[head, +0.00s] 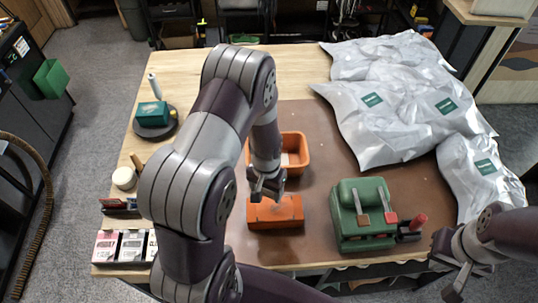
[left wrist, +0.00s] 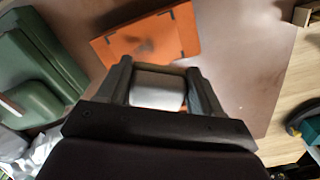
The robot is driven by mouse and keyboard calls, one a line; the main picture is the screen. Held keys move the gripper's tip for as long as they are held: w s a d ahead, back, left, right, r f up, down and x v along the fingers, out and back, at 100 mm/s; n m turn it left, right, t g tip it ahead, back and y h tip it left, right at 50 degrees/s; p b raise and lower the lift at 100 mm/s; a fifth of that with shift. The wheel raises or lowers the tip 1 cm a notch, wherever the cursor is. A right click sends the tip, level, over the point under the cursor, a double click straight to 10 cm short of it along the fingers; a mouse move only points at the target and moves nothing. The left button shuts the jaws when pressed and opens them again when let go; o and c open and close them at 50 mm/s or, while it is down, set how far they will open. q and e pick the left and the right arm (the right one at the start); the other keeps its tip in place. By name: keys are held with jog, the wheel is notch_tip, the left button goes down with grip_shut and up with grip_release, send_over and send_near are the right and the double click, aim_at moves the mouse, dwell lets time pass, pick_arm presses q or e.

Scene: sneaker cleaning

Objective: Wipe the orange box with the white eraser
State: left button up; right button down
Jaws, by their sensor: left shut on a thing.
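The orange box (head: 278,214) lies on the brown mat in the middle of the table. In the left wrist view the orange box (left wrist: 182,34) shows a dark smudge on its face and dark corner marks. My left gripper (head: 267,188) is over the far edge of the box. It is shut on the white eraser (left wrist: 158,90), which sits between both fingers in the left wrist view. The eraser is hidden in the head view. I cannot tell whether the eraser touches the box. My right gripper (head: 452,264) is open and empty at the table's front right corner.
An orange bin (head: 302,143) stands just behind the box. A green machine (head: 362,212) with red parts stands right of it. Silver bags (head: 385,110) cover the back right. Small boxes (head: 133,245) and a round dark stand (head: 165,128) are on the left.

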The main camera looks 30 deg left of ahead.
aim_at(266, 213)
pick_arm(q)
jog(key=shift+s+f+b, duration=0.15)
jog(key=shift+s+b, duration=0.05)
jog(key=shift+b, duration=0.1)
jog(key=s+f+b, duration=0.1)
jog(key=s+d+f+b, duration=0.1)
jog(key=shift+s+d+b, duration=0.15)
jog(key=shift+s+b, duration=0.05)
jog(key=shift+b, duration=0.2)
jog(key=f, duration=0.1)
jog(key=w+f+b, duration=0.1)
jog(key=a+f+b, duration=0.1)
jog(key=shift+w+f, duration=0.2)
jog(key=shift+w, duration=0.1)
jog(key=shift+s+d+r, duration=0.3)
jog(key=shift+s+r, duration=0.05)
jog(key=shift+s, duration=0.1)
jog(key=shift+w+a+f, duration=0.2)
jog(key=shift+w+f, duration=0.05)
pick_arm(e)
jog(key=f, duration=0.1)
jog(key=s+f, duration=0.1)
jog(key=f, duration=0.1)
jog(key=s+f, duration=0.1)
jog(key=f, duration=0.1)
jog(key=shift+d+f, duration=0.1)
jog(key=shift+d, duration=0.3)
